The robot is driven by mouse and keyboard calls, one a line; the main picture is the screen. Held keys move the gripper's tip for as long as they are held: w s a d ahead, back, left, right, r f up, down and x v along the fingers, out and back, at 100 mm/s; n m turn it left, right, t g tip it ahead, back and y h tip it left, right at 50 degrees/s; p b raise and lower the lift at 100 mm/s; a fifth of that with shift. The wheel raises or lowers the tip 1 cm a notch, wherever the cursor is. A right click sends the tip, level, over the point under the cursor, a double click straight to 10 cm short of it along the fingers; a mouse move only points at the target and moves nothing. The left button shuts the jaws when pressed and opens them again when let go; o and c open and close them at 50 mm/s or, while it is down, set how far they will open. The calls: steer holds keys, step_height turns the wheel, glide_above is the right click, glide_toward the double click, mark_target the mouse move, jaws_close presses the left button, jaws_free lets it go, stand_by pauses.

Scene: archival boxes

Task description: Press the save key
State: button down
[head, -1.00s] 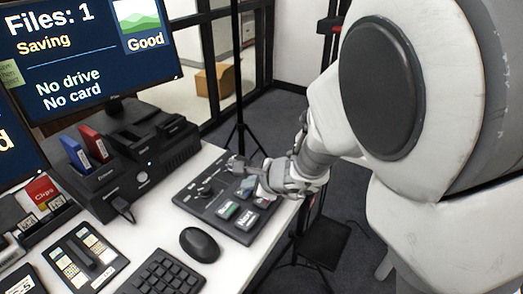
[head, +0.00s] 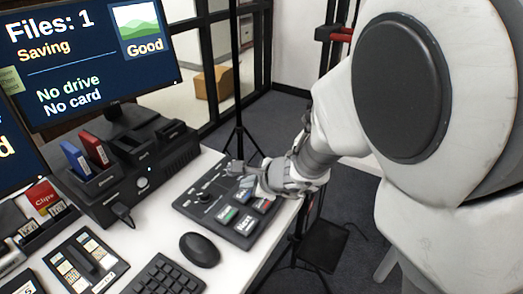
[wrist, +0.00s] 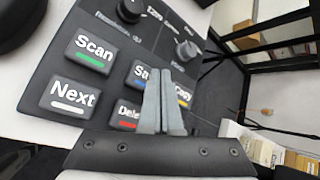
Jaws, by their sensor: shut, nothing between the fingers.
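The save key (wrist: 138,77), dark with a blue bar, is on the dark control panel (wrist: 100,14) and shows in the wrist view, partly hidden behind my fingers. My gripper (wrist: 166,76) is shut and empty, its fingertips over the border between the save key and the yellow-barred copy key (wrist: 184,96). I cannot tell whether the tips touch a key. In the head view my gripper (head: 240,168) is over the panel's far right part and hides some keys. The monitor (head: 95,60) reads "Files: 1", "Saving", "Good", "No drive", "No card".
Scan (wrist: 90,51), next (wrist: 73,94) and delete (wrist: 126,117) keys surround the save key on the left and below. Knobs (wrist: 187,50) stand on the panel. A mouse (head: 199,249) and keypad (head: 163,278) lie nearby. A dock (head: 135,165) holds blue and red drives.

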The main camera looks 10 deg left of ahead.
mark_target(248, 196)
steer(key=shift+r, duration=0.1)
step_height(248, 196, up, 5)
steer(key=p, duration=0.4)
stand_by(0.7)
